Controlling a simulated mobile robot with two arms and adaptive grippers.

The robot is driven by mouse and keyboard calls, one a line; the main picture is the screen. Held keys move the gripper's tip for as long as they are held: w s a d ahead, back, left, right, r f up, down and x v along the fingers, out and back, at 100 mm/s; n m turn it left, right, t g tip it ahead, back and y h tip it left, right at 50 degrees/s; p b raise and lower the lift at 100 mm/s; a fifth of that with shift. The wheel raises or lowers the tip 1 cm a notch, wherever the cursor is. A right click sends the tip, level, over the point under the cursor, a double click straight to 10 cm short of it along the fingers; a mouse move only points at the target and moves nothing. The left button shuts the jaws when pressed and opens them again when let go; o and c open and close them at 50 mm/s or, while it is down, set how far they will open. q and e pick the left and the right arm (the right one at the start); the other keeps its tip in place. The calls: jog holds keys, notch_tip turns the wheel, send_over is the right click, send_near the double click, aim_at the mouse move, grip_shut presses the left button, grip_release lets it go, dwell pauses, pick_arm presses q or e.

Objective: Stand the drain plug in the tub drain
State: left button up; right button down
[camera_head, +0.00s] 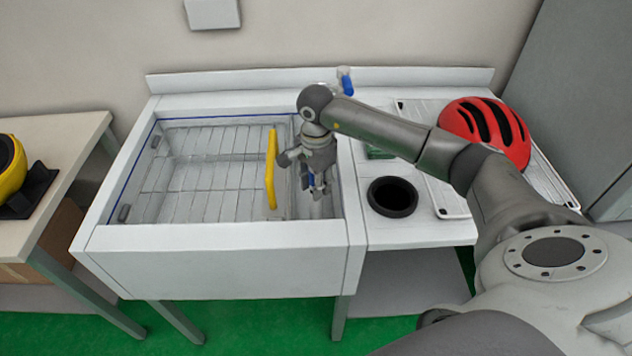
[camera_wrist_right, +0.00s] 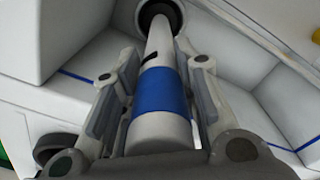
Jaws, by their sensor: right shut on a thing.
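The drain plug is a white tube with a blue band (camera_wrist_right: 160,95). My right gripper (camera_wrist_right: 155,100) is shut around it at the band. In the head view my right gripper (camera_head: 316,188) is inside the right end of the white tub (camera_head: 215,262), and a bit of the blue band (camera_head: 311,180) shows between its fingers. In the wrist view the tube's far end points at the dark round drain (camera_wrist_right: 175,10) and overlaps it. I cannot tell whether the end is inside the drain or above it. My left gripper is not in view.
A yellow bar (camera_head: 270,168) crosses the tub left of my gripper. Right of the tub, the counter holds a black round ring (camera_head: 392,197) and a red helmet (camera_head: 487,128) on a rack. The tub's left part looks empty.

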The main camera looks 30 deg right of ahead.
jog(key=shift+f, duration=0.25)
jog(key=c, duration=1.4)
grip_release()
jog(key=shift+r+p, duration=3.05)
jog(key=shift+r, duration=2.45)
jog(key=shift+f, duration=0.1)
